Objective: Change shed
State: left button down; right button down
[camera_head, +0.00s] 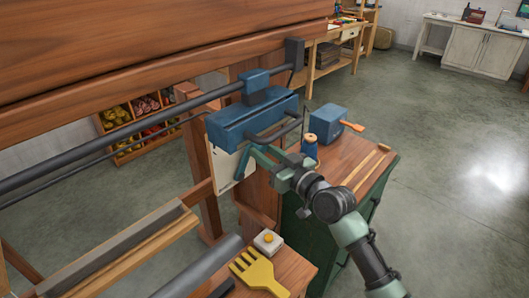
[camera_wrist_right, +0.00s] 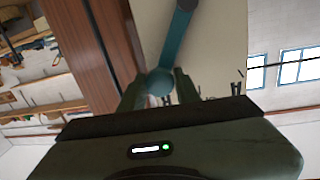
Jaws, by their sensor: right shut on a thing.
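A blue box-shaped head (camera_head: 250,118) with a dark curved handle (camera_head: 274,134) sits by the dark rails of the wooden loom frame (camera_head: 160,45). A cream plate (camera_head: 222,168) hangs below it; it also shows in the right wrist view (camera_wrist_right: 222,50). My right gripper (camera_head: 256,158) is at this plate, below the curved handle. In the right wrist view, my right gripper (camera_wrist_right: 158,88) is shut on a teal lever (camera_wrist_right: 173,45), around its rounded end. The lever runs to a dark pivot. In the head view the lever is hard to tell from my fingers. My left gripper is not in view.
A yellow comb (camera_head: 258,272) and a yellow-topped button box (camera_head: 267,241) lie in front. Open floor lies right.

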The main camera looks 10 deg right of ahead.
jog(key=shift+s+a, duration=0.1)
dwell(0.3)
jog(key=s+a+n+y, duration=0.1)
jog(key=s+a+n, duration=0.4)
jog(key=a+n, duration=0.3)
jog(key=shift+n+y, duration=0.4)
jog(key=shift+n, duration=2)
jog(key=shift+s, duration=0.1)
jog(key=c, duration=1)
grip_release()
jog(key=shift+d, duration=0.1)
